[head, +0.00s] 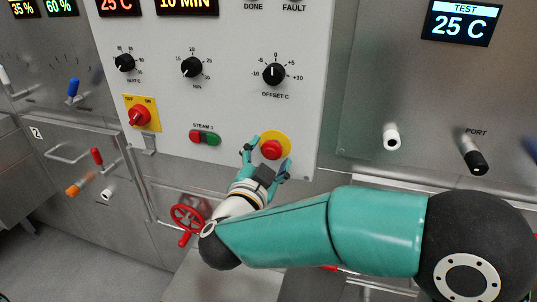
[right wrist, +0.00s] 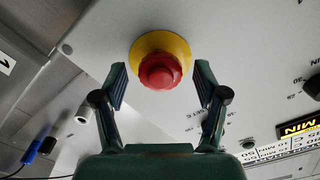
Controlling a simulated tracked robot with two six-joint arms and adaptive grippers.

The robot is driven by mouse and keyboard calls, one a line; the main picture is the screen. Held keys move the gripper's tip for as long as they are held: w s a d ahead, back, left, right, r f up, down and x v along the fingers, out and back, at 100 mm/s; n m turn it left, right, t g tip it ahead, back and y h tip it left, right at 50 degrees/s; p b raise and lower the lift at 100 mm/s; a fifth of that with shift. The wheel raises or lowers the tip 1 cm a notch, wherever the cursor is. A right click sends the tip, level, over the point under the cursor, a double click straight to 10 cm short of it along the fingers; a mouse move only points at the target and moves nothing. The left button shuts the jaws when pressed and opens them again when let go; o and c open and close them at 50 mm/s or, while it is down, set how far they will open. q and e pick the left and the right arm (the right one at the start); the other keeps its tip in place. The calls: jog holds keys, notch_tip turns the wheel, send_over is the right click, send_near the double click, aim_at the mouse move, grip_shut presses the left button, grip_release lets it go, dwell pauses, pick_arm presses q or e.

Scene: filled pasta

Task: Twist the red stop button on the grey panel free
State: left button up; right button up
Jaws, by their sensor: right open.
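The red stop button (head: 271,150) sits on a round yellow collar (head: 284,138) at the lower right of the grey panel (head: 235,100). It also shows in the right wrist view (right wrist: 160,71), between and just beyond the fingertips. My right gripper (head: 267,157) is open, with one finger on each side of the button. In the right wrist view its fingers (right wrist: 160,84) stand apart from the button with a gap on both sides. Nothing is held. My left gripper is not in view.
A red rotary switch on a yellow plate (head: 155,126), a red and green steam switch (head: 197,137) and black knobs (head: 274,74) are on the same panel. A red handwheel (head: 187,217) is below. White and black port handles (head: 391,138) stick out at the right.

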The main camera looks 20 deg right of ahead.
jog(key=v, duration=1.1)
jog(key=shift+a+f, duration=0.1)
jog(key=shift+a, duration=0.05)
jog(key=w+d+f+n+g+y+p, duration=0.1)
jog(key=w+f+n+y+p, duration=0.15)
jog(key=f, duration=0.55)
jog(key=w+f+n+g+y+p, duration=0.1)
jog(key=f+n+g+y+p, duration=0.2)
jog(key=f, duration=0.4)
jog(key=w+d+f+n+y+p, duration=0.1)
jog(key=w+f+n+y+p, duration=0.2)
jog(key=f, duration=0.5)
jog(key=s+f+n+g+y+p, duration=0.1)
jog(key=s+f+g, duration=0.2)
jog(key=s, duration=0.4)
jog(key=s+f+n+g+y+p, duration=0.1)
jog(key=s+f+g+y, duration=0.1)
jog(key=s+f+g, duration=0.2)
jog(key=s+f+n+g+y, duration=0.1)
jog(key=s+f+g+y, duration=0.1)
jog(key=s+f, duration=0.5)
jog(key=s+g, duration=0.1)
jog(key=s, duration=0.4)
jog(key=shift+d+p, duration=0.4)
